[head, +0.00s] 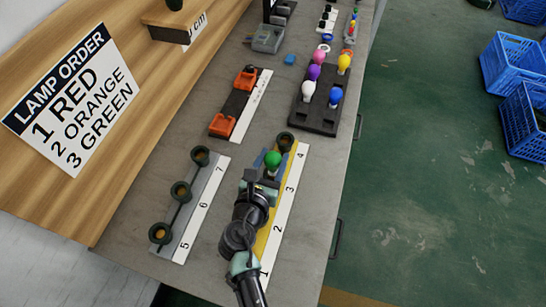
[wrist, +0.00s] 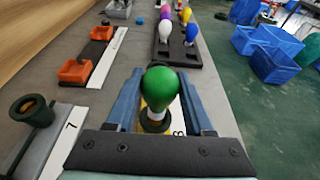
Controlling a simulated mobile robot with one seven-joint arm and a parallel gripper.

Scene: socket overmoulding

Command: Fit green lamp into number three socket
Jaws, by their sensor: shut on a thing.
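The green lamp (head: 273,159) is between the fingers of my gripper (head: 268,163), over the yellow strip near the printed 3. In the wrist view the green lamp (wrist: 160,88) stands roughly upright between the blue fingers of my gripper (wrist: 158,78). Its pale base meets a dark socket ring (wrist: 155,124) at the strip. I cannot tell how deep the base sits. My gripper is shut on the lamp. My arm hides the lower sockets of this strip. The socket by number 4 (head: 285,140) is just beyond the lamp.
A grey strip with sockets 5, 6 and 7 (head: 180,190) lies to the left. A dark rack (head: 312,122) with white, purple, yellow and blue lamps is beyond. Orange holders (head: 222,124) stand behind. A lamp order sign (head: 72,100) lists green third.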

